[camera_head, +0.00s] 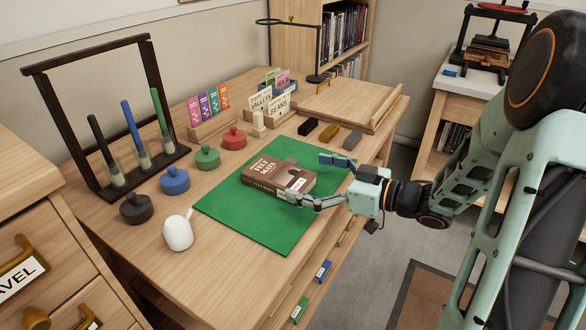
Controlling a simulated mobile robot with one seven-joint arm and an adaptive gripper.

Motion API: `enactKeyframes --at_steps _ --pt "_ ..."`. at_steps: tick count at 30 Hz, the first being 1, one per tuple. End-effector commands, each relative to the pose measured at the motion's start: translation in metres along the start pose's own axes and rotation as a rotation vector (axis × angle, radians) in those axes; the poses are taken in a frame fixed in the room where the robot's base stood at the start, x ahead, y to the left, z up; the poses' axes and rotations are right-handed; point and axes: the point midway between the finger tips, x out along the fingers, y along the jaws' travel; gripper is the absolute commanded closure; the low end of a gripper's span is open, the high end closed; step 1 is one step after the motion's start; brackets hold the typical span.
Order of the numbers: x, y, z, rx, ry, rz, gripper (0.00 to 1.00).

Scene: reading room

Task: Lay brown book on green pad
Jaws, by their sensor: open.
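The brown book (278,172) lies flat on the green pad (245,222), toward the pad's middle and far part, with its cover up. The pad lies on the wooden desk. My gripper (308,180) reaches in from the right at the book's right end. Its two fingers are spread apart, one on the near side and one on the far side of that end. I cannot tell whether either finger touches the book.
A white mouse-like object (178,233) stands left of the pad. Black, blue, green and red lidded pots (174,180) line its far left side. A dark rack with brushes (127,115), card holders and a sloped wooden board (345,100) stand behind.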

Motion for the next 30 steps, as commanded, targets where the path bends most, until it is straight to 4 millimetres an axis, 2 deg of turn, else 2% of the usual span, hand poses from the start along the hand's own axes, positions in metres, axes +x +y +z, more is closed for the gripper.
enactKeyframes --at_steps 1,6,12,30 --pt "-0.013 0.001 -0.003 0.002 0.000 0.005 0.01" --pt "-0.047 0.000 -0.003 0.003 0.000 0.003 0.01" --pt "-0.071 0.000 -0.001 0.001 0.000 0.001 0.01" --pt "-0.075 0.004 0.000 -0.009 -0.009 0.012 0.01"
